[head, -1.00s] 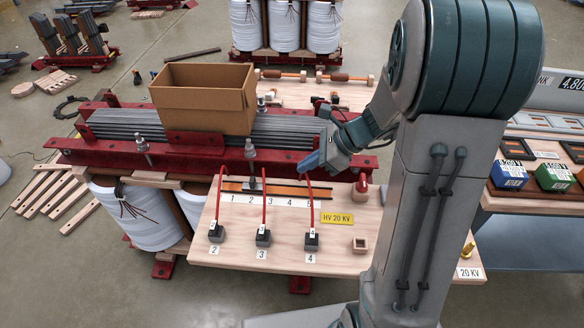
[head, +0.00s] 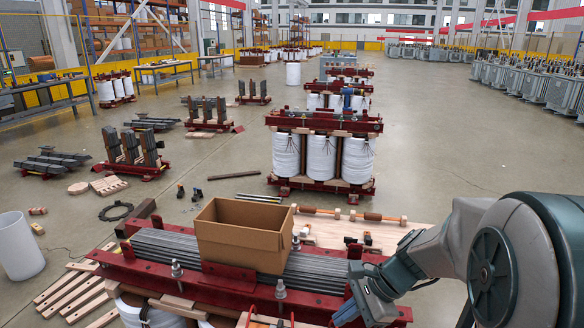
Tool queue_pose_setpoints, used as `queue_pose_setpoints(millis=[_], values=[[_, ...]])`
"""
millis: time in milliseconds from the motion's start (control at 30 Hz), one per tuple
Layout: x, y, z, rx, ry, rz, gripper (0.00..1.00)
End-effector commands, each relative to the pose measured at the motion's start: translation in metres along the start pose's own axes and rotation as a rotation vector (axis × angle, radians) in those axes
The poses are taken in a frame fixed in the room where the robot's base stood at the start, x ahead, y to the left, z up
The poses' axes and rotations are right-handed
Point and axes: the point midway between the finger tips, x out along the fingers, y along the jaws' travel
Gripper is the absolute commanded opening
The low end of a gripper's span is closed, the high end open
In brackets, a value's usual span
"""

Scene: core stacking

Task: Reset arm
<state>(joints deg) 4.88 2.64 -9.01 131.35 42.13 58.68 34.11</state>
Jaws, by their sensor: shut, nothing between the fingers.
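My gripper (head: 346,313) is at the lower right of the head view, at the end of my grey-green arm. It is shut with nothing in it. It is beside the right end of the red-framed transformer core (head: 150,265) with its stacked grey steel sheets. An open cardboard box (head: 240,240) sits on top of the core, to the left of my gripper and apart from it.
A wooden board (head: 410,235) with small tools lies behind the core. A finished core with white coils (head: 323,155) stands farther back. Wooden slats (head: 75,290) and a white cylinder (head: 20,250) are on the left floor. The floor aisle at right is clear.

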Motion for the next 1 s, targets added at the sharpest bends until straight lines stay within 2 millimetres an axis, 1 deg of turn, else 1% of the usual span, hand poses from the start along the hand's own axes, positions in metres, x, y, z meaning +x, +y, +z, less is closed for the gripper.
queue_pose_setpoints(millis=[33,200,300,400,500,600,700,1000], values=[[-0.027,0.007,0.022,-0.133,0.046,0.024,0.0],[-0.074,0.037,0.055,-0.573,0.211,0.133,0.0],[-0.103,0.051,0.068,-0.819,0.312,0.206,0.0],[-0.127,0.061,0.076,-1.028,0.403,0.279,0.0],[-0.144,0.067,0.08,-1.179,0.474,0.34,0.0],[-0.154,0.07,0.083,-1.273,0.517,0.383,0.0],[-0.157,0.072,0.083,-1.314,0.537,0.403,0.0],[-0.156,0.072,0.082,-1.317,0.538,0.406,0.0]])
